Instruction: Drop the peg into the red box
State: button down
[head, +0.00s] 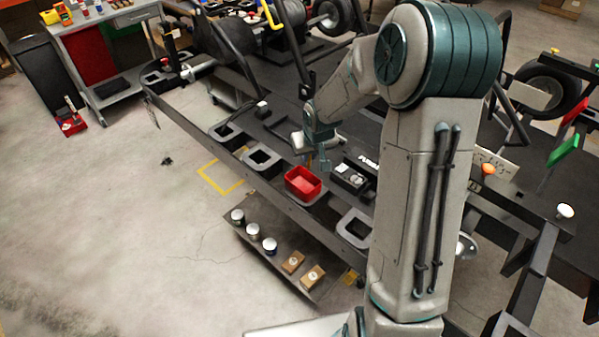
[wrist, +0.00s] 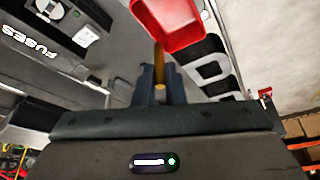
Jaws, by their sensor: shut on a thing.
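The red box (head: 294,193) is open-topped and sits among the holders along the near edge of the dark bench. It also shows at the top of the wrist view (wrist: 192,38), partly cut off by the frame edge. My gripper (head: 317,162) is just behind and above the box in the head view. In the wrist view my gripper (wrist: 160,83) is shut on a thin yellow-brown peg (wrist: 158,52). The peg's end overlaps the box's near edge there; I cannot tell its height above the box. The peg is small and hard to make out in the head view.
A black fuse case (head: 352,178) stands right of the box, close to my gripper. Empty square holders (head: 263,158) line the bench edge. A lower shelf (head: 283,278) holds cans and small boxes. Open floor (head: 150,230) lies to the left.

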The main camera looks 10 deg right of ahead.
jog(key=shift+w+f, duration=0.1)
jog(key=shift+f, duration=0.05)
jog(key=shift+f+b, duration=0.15)
jog(key=shift+b, duration=0.15)
jog(key=f+b, duration=0.4)
jog(key=f, duration=0.1)
jog(key=shift+s+f, duration=0.15)
jog(key=shift+s, duration=0.05)
jog(key=c, duration=1.4)
grip_release()
jog(key=shift+c, duration=0.2)
jog(key=v, duration=1.4)
